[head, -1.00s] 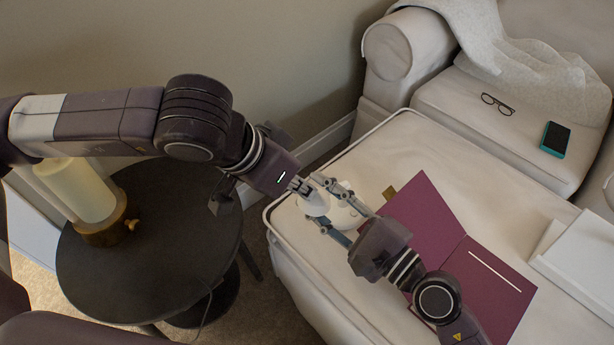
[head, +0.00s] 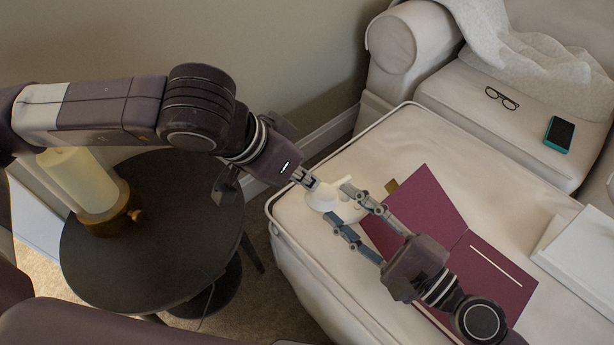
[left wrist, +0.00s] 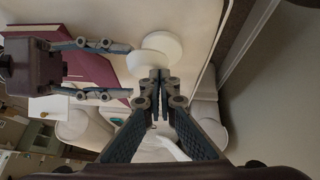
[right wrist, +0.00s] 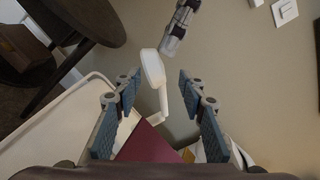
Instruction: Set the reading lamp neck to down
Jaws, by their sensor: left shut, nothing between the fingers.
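The small white reading lamp (head: 322,197) stands on the cream ottoman (head: 345,285), partly covered by both grippers in the head view. In the left wrist view its round base (left wrist: 165,44) shows beside the lamp head. In the right wrist view the lamp head (right wrist: 152,68) sits on a thin white neck (right wrist: 161,100). My left gripper (head: 308,182) is shut and empty, its tips close to the lamp head; contact cannot be told. My right gripper (head: 338,203) is open, with its fingers spread either side of the lamp and apart from it in its wrist view.
A dark round side table (head: 155,265) with a cylindrical lamp (head: 80,180) stands at left. Glasses (head: 502,98) and a teal-edged device (head: 559,134) lie on the sofa.

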